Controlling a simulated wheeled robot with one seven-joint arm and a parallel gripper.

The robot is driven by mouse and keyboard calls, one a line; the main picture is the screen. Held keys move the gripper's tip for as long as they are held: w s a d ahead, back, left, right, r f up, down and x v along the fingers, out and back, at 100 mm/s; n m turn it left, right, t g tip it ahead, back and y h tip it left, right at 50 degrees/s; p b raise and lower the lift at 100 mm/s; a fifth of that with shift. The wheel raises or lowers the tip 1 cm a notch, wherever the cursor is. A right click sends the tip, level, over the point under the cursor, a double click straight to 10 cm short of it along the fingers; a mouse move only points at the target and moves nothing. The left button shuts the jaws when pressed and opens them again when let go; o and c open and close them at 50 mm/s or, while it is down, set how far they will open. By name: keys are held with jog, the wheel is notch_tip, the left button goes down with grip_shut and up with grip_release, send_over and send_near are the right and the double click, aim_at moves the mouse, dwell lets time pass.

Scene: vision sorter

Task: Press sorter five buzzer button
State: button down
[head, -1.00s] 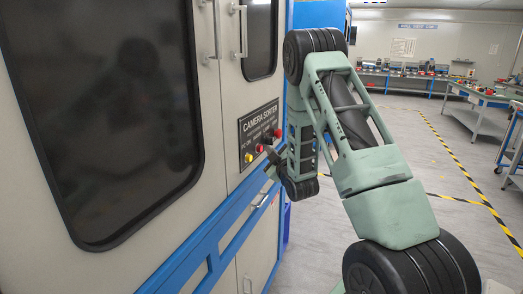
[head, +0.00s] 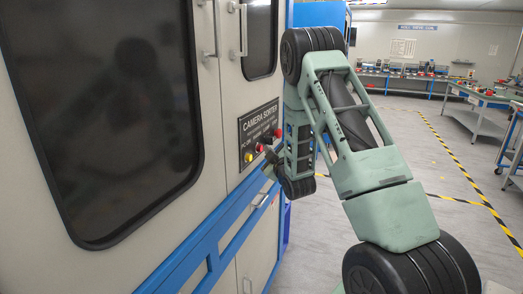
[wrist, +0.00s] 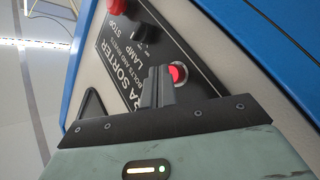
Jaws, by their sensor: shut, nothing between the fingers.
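The black "CAMERA SORTER" panel (head: 258,119) is on the pale cabinet front, and it fills much of the wrist view (wrist: 112,62). A red, lit round button (wrist: 178,73) with a pale ring sits just right of my gripper's fingertips in the wrist view. In the head view this red button (head: 260,148) is between a yellow button and a black knob. Its label is hidden by the fingers in the wrist view. My gripper (wrist: 160,72) is shut and empty, its tips close to the panel beside the button. I cannot tell whether they touch it. In the head view my gripper (head: 268,160) is partly hidden.
A yellow button (head: 249,157) is at the panel's lower left. A black knob (wrist: 141,32) and a red stop button (wrist: 117,5) share the panel. Cabinet handles (head: 242,30) stick out above. A blue rail (head: 215,235) runs below.

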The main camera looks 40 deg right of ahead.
jog(key=shift+w+a, duration=0.2)
jog(key=shift+w, duration=0.2)
dwell(0.7)
jog(key=shift+s+b, duration=0.1)
jog(key=shift+b, duration=0.2)
jog(key=shift+s+d+b, duration=0.3)
jog(key=shift+s, duration=0.4)
jog(key=shift+s+d+b, duration=0.3)
jog(key=shift+s+d, duration=0.05)
jog(key=shift+s, duration=0.4)
jog(key=shift+s+d+b, duration=0.25)
jog(key=shift+s+d, duration=0.05)
jog(key=shift+s, duration=0.5)
jog(key=shift+s+d+b, duration=0.3)
jog(key=shift+s+d, duration=0.05)
jog(key=shift+s, duration=0.4)
